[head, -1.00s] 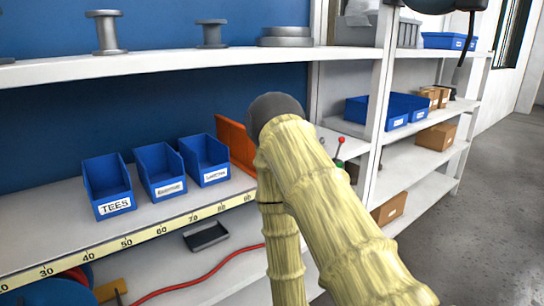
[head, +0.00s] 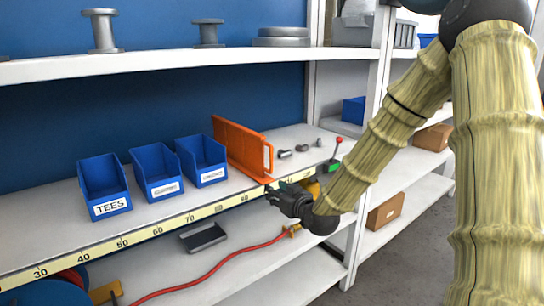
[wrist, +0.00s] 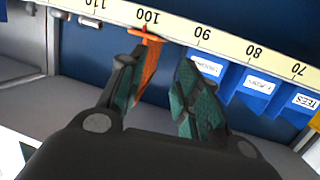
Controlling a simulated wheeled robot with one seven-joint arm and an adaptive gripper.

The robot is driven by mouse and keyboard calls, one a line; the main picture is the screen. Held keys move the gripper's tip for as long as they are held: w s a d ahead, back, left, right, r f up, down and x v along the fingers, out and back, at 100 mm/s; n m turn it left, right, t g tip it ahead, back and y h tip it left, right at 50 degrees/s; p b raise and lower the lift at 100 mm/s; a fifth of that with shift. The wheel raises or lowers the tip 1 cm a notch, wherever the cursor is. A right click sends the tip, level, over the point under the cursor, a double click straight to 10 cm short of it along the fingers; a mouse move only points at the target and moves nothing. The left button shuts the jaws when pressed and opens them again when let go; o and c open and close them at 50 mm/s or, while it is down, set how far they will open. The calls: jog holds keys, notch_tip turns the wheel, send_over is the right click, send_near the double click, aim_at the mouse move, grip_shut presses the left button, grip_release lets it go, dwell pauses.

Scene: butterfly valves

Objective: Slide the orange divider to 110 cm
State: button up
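The orange divider (head: 240,148) stands upright on the middle shelf, right of the blue bins. In the wrist view the divider (wrist: 149,65) has its front end at the scale's 100 mark. The yellow scale strip (head: 130,238) runs along the shelf's front edge, and its 110 mark shows at the left of the wrist view. My gripper (head: 276,190) is just in front of the divider's front end. In the wrist view my gripper (wrist: 162,66) is open; the divider appears in the gap, close to the left finger. I cannot tell whether they touch.
Three blue bins (head: 157,172) stand left of the divider. Small grey fittings (head: 300,149) and a red-knobbed lever on a green base (head: 333,163) are to its right. A red hose (head: 225,265) and a black tray (head: 203,237) lie on the shelf below.

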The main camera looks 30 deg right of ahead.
jog(key=t, duration=0.2)
send_near(272, 155)
jog(key=shift+h, duration=0.4)
jog(key=shift+w+d+p, duration=0.15)
jog(key=shift+w+p, duration=0.4)
jog(key=shift+w, duration=1.25)
jog(key=shift+w+d+p, duration=0.2)
jog(key=shift+w+p, duration=0.4)
jog(key=shift+w, duration=1.15)
jog(key=shift+w+d+p, duration=0.15)
jog(key=shift+w+p, duration=0.4)
jog(key=shift+w, duration=1.25)
grip_shut()
